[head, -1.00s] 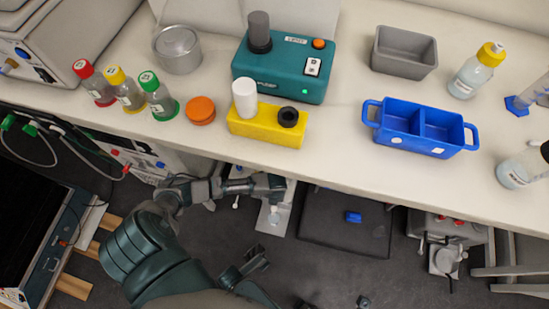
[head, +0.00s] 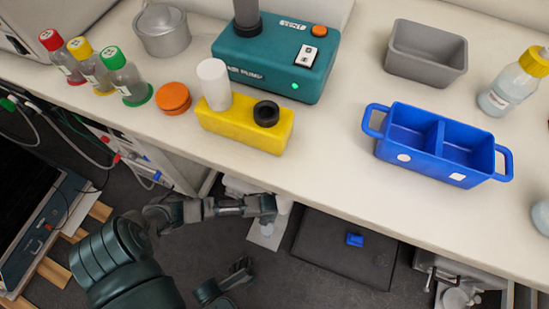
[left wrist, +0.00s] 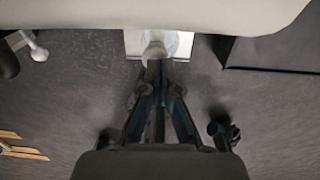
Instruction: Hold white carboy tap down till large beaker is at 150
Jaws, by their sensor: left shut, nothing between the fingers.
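My left gripper (head: 268,208) is just in front of the bench edge, shut and empty. In the left wrist view its fingertips (left wrist: 156,66) point at a pale, translucent rounded object (left wrist: 160,46), touching or just short of it. This could be the large beaker or part of the tap; I cannot tell which. It sits over a white plate (left wrist: 131,42), partly under the bench edge. No carboy, tap lever or 150 mark can be made out. My right gripper (head: 236,277) hangs low over the floor, too small and dark to read.
The bench (head: 330,175) overhangs the area around my left gripper. On it stand a yellow block (head: 240,127), a teal device (head: 270,65), a blue two-part tray (head: 392,150), a grey bin (head: 425,70) and capped bottles (head: 125,75). A dark mat (head: 340,255) lies on the floor.

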